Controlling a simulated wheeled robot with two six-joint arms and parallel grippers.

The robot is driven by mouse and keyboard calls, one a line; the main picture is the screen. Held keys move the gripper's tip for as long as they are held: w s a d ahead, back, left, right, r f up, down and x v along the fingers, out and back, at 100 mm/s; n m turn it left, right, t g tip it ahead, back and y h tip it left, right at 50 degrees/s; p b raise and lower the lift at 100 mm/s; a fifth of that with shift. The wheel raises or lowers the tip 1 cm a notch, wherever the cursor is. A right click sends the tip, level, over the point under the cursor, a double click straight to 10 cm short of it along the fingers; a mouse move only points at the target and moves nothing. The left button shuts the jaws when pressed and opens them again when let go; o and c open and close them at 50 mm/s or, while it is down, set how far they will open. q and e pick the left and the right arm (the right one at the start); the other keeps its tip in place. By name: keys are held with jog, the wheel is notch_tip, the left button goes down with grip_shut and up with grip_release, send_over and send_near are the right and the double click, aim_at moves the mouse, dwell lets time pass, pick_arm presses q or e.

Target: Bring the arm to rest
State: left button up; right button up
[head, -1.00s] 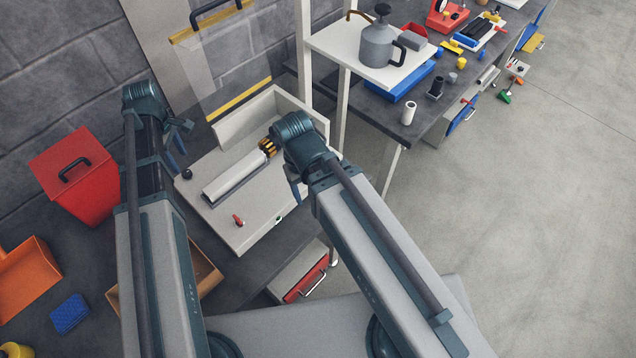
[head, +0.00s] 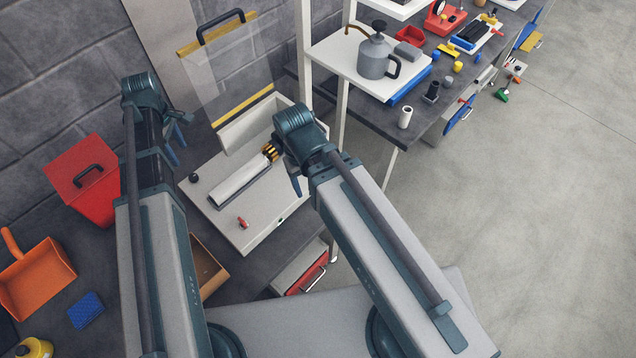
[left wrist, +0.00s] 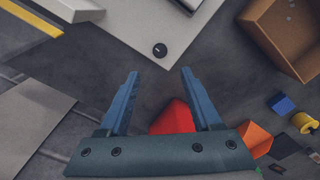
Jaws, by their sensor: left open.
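My left gripper (head: 176,138) hangs at the end of the left arm, between the wall and the white feed unit (head: 262,232). In the left wrist view its two blue fingers (left wrist: 159,72) are spread apart with nothing between them. My right gripper (head: 292,178) is above the back right part of the feed unit, its fingers mostly hidden by the wrist. A white roll (head: 238,182) with a gold and black end lies on the unit, apart from both grippers.
A red lidded bin (head: 98,200) stands left of my left arm, with an orange scoop (head: 38,280) and blue sponge (head: 86,310) nearer. An open cardboard box (head: 207,268) lies between the arms. A shelf with a grey can (head: 374,58) stands right.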

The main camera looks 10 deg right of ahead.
dwell(0.4)
pick_arm(q)
jog(key=s+d+f+m+b, duration=0.1)
jog(key=s+d+m, duration=0.1)
jog(key=d, duration=0.1)
jog(key=s+d+f+m+b, duration=0.1)
jog(key=s+d+m, duration=0.1)
jog(key=d+m, duration=0.1)
jog(key=s+d+f+m+b, duration=0.2)
jog(key=d, duration=0.3)
jog(key=shift+s+d+m+y, duration=0.2)
jog(key=shift+s+m+y, duration=0.05)
jog(key=shift+m+y, duration=0.05)
jog(key=s+d+f+m+b, duration=0.1)
jog(key=s+d+m, duration=0.2)
jog(key=s+d+f+m+b, duration=0.1)
jog(key=s+d+m, duration=0.2)
jog(key=d+m, duration=0.1)
jog(key=s+d+f+m+b, duration=0.1)
jog(key=s+d+m, duration=0.2)
jog(key=s+m, duration=0.1)
jog(key=shift+s+d+f+y, duration=0.1)
jog(key=shift+d+f+y, duration=0.05)
jog(key=shift+y, duration=0.15)
jog(key=shift+s+d+m, duration=0.2)
jog(key=shift+s+m, duration=0.05)
jog(key=shift+m, duration=0.05)
